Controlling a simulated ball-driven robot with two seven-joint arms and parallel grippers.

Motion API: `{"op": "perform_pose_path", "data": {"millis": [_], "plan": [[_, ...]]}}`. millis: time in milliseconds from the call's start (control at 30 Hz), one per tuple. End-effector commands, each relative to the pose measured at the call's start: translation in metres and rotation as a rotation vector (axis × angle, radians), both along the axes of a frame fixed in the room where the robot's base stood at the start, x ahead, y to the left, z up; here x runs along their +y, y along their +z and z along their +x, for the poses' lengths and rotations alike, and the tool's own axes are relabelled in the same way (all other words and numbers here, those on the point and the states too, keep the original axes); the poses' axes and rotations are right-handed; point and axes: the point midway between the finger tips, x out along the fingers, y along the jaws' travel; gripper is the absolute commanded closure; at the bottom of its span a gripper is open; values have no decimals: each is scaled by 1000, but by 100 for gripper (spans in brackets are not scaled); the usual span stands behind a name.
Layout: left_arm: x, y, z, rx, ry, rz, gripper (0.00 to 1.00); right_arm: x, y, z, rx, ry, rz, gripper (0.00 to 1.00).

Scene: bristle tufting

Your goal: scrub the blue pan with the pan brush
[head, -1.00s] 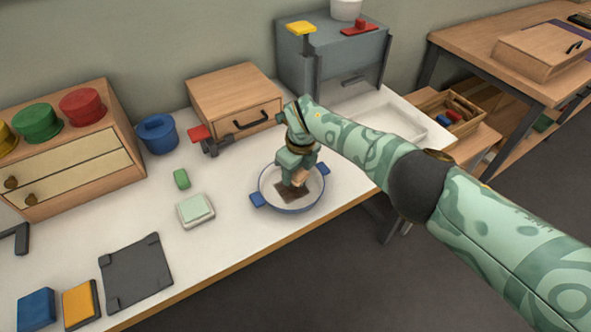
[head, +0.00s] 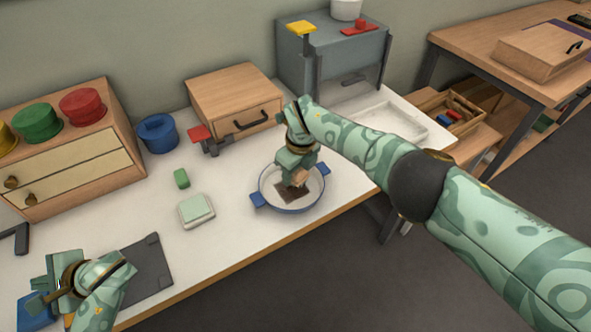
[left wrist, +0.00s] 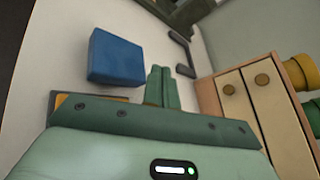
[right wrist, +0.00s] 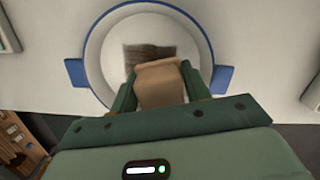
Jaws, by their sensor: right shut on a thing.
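The blue-rimmed pan (head: 268,203) stands on the white table, its pale inside showing a dark brown patch (head: 290,194). The pan also shows in the right wrist view (right wrist: 97,62), with the patch (right wrist: 150,58) in it. My right gripper (head: 297,172) is over the pan, shut on the tan pan brush (right wrist: 160,85). The brush's lower end is at the patch; whether its bristles touch is hidden. My left gripper (head: 42,294) is over the table's front left, by the blue block (left wrist: 116,58). In the left wrist view its fingers (left wrist: 162,86) are together and empty.
A dark grey tray (head: 152,268) lies near my left gripper. A pale green dish (head: 196,211) and green block (head: 181,178) lie left of the pan. A blue pot (head: 157,134), drawer boxes (head: 235,95) and a grey cabinet (head: 335,60) line the back.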

Motion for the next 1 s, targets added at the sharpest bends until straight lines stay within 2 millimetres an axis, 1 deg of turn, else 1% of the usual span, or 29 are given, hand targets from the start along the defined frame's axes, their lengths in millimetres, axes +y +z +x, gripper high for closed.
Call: {"op": "perform_pose_path", "data": {"millis": [33, 67, 100, 167, 200, 267, 300, 367, 400, 533, 600, 667, 700, 733, 800, 900, 1000], "plan": [[-22, -4, 21, -183, 24, -93, 100, 0, 0, 0, 0, 0, 0, 72], [-35, -6, 33, -298, 46, -153, 100, 0, 0, 0, 0, 0, 0, 72], [-53, -8, 48, -444, 81, -234, 100, 0, 0, 0, 0, 0, 0, 72], [-81, -8, 71, -648, 142, -357, 100, 0, 0, 0, 0, 0, 0, 72], [-100, -6, 86, -774, 189, -438, 100, 0, 0, 0, 0, 0, 0, 72], [-128, -1, 107, -949, 268, -564, 100, 0, 0, 0, 0, 0, 0, 72], [-148, 4, 120, -1053, 327, -649, 100, 0, 0, 0, 0, 0, 0, 72], [-176, 14, 139, -1196, 421, -774, 100, 0, 0, 0, 0, 0, 0, 72], [-195, 21, 149, -1277, 488, -854, 100, 0, 0, 0, 0, 0, 0, 72], [-249, 47, 178, -1468, 708, -1090, 100, 0, 0, 0, 0, 0, 0, 72], [-276, 61, 192, -1524, 826, -1199, 100, 0, 0, 0, 0, 0, 0, 72], [-298, 72, 205, -1538, 916, -1276, 100, 0, 0, 0, 0, 0, 0, 72], [-313, 77, 217, -1515, 955, -1310, 100, 0, 0, 0, 0, 0, 0, 72], [-321, 77, 228, -1471, 960, -1316, 100, 0, 0, 0, 0, 0, 0, 72], [-331, 69, 245, -1341, 910, -1292, 100, 0, 0, 0, 0, 0, 0, 72], [-347, 63, 262, -1158, 826, -1279, 100, 0, 0, 0, 0, 0, 0, 72], [-364, 60, 272, -1003, 751, -1281, 100, 0, 0, 0, 0, 0, 0, 72]]}}
